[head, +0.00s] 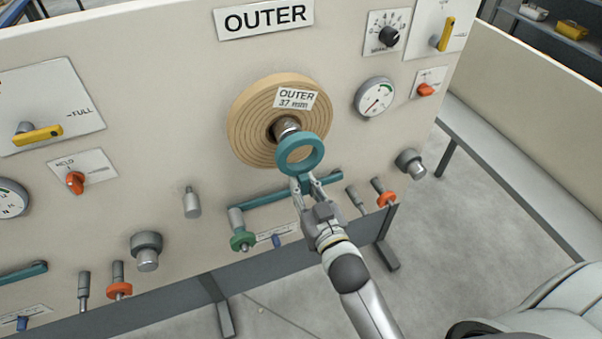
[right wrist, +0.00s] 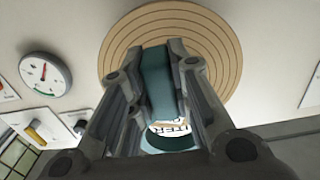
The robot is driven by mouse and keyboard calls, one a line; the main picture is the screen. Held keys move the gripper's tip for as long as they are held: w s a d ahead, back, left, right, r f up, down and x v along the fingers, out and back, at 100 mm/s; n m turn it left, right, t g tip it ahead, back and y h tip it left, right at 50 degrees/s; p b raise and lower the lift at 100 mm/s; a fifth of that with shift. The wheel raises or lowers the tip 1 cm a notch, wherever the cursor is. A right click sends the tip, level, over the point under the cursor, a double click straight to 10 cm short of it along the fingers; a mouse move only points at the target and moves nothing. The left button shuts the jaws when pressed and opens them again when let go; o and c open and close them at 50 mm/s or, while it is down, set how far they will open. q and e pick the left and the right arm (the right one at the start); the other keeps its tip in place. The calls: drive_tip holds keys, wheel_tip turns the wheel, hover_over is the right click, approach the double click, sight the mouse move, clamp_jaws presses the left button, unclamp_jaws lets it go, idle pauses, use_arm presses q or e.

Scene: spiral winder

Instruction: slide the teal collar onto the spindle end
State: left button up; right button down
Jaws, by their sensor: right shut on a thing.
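The teal collar (head: 282,157) is a ring in front of the tan wound disc (head: 245,115), which is labelled "OUTER 37 mm". The grey spindle end (head: 287,124) juts from the disc's centre, just above the collar in the head view. The collar's top edge overlaps the spindle's lower part there; the gap in depth is hard to judge. My right gripper (head: 306,182) is shut on the collar's lower side. In the right wrist view, the collar (right wrist: 157,75) sits between the fingers (right wrist: 163,85) and hides the spindle. My left gripper is not in view.
The upright panel (head: 180,80) carries a round gauge (head: 375,97), a grey knob (head: 410,163), and a teal bar (head: 255,200) below the disc. A green-collared peg (head: 242,241) and an orange-collared peg (head: 386,198) stick out on either side of my right arm.

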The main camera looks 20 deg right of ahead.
drive_tip(key=shift+w+r+b, duration=0.15)
drive_tip(key=shift+w+b, duration=0.15)
drive_tip(key=shift+w, duration=0.8)
drive_tip(key=shift+w+a+b, duration=0.15)
drive_tip(key=shift+w+b, duration=0.9)
drive_tip(key=shift+w, duration=1.75)
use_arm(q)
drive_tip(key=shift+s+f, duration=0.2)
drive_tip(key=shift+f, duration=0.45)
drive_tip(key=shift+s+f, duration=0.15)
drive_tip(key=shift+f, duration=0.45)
use_arm(e)
drive_tip(key=shift+w, duration=0.2)
drive_tip(key=c, duration=1.3)
unclamp_jaws()
drive_tip(key=shift+f, duration=0.2)
drive_tip(key=shift+o, duration=0.2)
drive_tip(key=o, duration=0.5)
